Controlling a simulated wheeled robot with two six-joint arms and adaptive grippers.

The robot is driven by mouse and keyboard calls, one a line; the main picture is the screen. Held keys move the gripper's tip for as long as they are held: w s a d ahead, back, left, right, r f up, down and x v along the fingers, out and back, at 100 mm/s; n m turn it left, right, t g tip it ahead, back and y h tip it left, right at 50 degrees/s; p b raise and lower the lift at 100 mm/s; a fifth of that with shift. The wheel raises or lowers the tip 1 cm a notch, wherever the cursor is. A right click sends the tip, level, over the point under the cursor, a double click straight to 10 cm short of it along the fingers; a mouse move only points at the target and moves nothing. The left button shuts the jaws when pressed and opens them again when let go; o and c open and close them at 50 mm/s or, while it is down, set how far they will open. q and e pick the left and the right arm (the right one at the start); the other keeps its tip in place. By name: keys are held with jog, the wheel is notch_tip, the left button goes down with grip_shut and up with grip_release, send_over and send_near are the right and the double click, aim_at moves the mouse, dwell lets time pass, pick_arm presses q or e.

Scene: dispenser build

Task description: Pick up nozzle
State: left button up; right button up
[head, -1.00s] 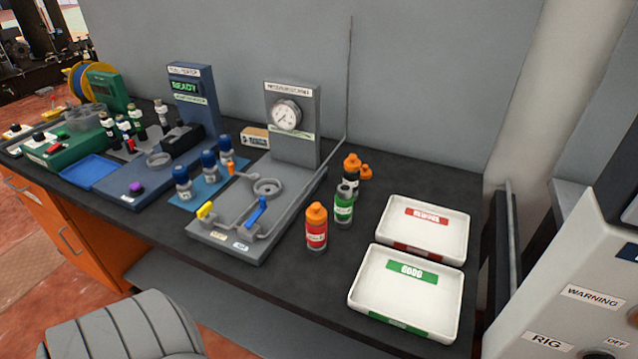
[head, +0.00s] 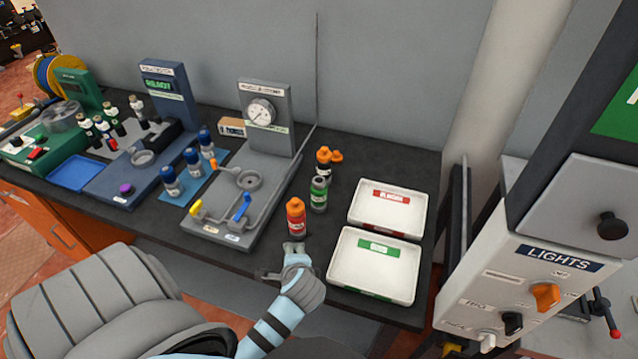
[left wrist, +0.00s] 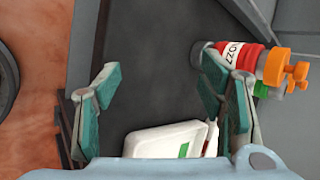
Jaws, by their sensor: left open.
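A red bottle with an orange cap (head: 296,217) stands upright on the dark bench, right of the grey gauge station. In the left wrist view the red bottle (left wrist: 238,62) appears sideways, its label showing letters like "NOZZ". My left gripper (head: 280,261) is open at the bench's front edge, just in front of the bottle. In the wrist view the bottle lies beyond the right finger of the gripper (left wrist: 160,88), and nothing is between the fingers. My right gripper is not in view.
A green-labelled bottle (head: 319,193) stands close behind the red one. Two white trays, one green-labelled (head: 397,288) and one red-labelled (head: 417,228), lie to the right. The gauge station (head: 215,225) is to the left. A control panel (head: 500,285) stands at the right.

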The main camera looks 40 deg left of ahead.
aim_at(321, 197)
pick_arm(q)
jog(key=w+m, duration=0.2)
jog(key=w+r+m+y, duration=0.1)
jog(key=w+m, duration=0.1)
jog(key=w+m+t+y, duration=0.1)
jog(key=w+m, duration=0.1)
jog(key=shift+w+a+r, duration=0.35)
jog(key=shift+w+a, duration=0.05)
jog(key=w+d+r+m+t+y, duration=0.2)
jog(key=w+r+m, duration=0.2)
jog(key=w+m, duration=0.45)
jog(key=shift+m, duration=0.35)
jog(key=b+x, duration=0.7)
jog(key=x, duration=0.3)
jog(key=shift+f, duration=0.1)
jog(key=b+x, duration=0.1)
jog(key=b, duration=0.1)
jog(key=b+x, duration=0.2)
jog(key=b, duration=0.1)
jog(key=shift+s+a+f, duration=0.1)
jog(key=shift+a+f, duration=0.15)
jog(key=shift+f, duration=0.1)
jog(key=shift+a, duration=0.25)
jog(key=shift+w+a+r, duration=0.1)
jog(key=shift+w+r, duration=0.05)
jog(key=shift+w, duration=0.15)
jog(key=shift+r, duration=0.15)
grip_shut()
